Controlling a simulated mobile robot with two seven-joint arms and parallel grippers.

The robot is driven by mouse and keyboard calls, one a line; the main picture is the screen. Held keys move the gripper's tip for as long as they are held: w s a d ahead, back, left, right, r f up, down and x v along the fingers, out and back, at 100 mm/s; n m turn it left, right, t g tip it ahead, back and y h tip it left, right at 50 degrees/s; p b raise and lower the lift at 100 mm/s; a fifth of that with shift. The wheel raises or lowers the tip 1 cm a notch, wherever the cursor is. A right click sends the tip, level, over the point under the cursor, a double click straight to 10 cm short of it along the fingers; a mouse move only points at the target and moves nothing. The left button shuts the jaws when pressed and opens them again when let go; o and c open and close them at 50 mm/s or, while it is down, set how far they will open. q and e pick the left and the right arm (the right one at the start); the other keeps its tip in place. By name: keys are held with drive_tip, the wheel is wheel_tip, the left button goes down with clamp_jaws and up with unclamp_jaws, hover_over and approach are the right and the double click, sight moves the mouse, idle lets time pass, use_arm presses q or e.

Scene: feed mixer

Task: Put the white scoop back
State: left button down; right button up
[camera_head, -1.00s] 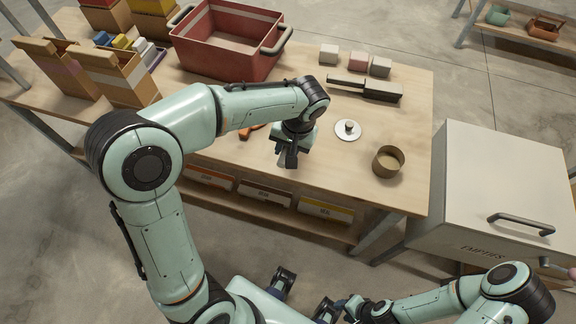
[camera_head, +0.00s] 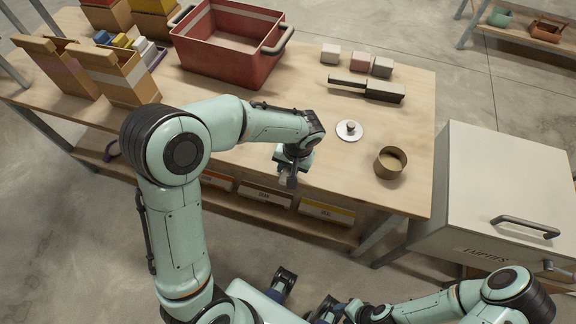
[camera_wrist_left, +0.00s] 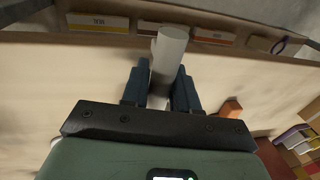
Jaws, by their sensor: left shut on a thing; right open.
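My left gripper (camera_head: 288,181) is low over the front edge of the wooden table, in front of the labelled bins. In the left wrist view the gripper (camera_wrist_left: 160,82) is shut on a pale, smooth, tube-like part that I take to be the white scoop (camera_wrist_left: 169,52). The rest of the scoop is hidden by the gripper and the frame. My right gripper (camera_head: 305,294) is open and empty, low in front of the table, apart from everything.
Labelled bins (camera_head: 264,195) stand on the shelf under the table (camera_head: 335,180). A pale cabinet (camera_head: 505,180) stands right.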

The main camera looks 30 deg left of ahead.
use_arm(q)
drive_tip(key=shift+s+f+b, duration=0.1)
drive_tip(key=shift+f+b, duration=0.45)
drive_tip(key=shift+f, duration=0.05)
drive_tip(key=c, duration=0.9)
unclamp_jaws()
drive_tip(key=shift+o, duration=0.2)
drive_tip(key=shift+s+f, duration=0.1)
drive_tip(key=shift+d, duration=0.1)
drive_tip(key=shift+r+p, duration=0.3)
drive_tip(key=shift+p, duration=0.05)
drive_tip(key=p+v, duration=0.2)
drive_tip(key=v, duration=1.1)
drive_tip(key=shift+a, duration=0.25)
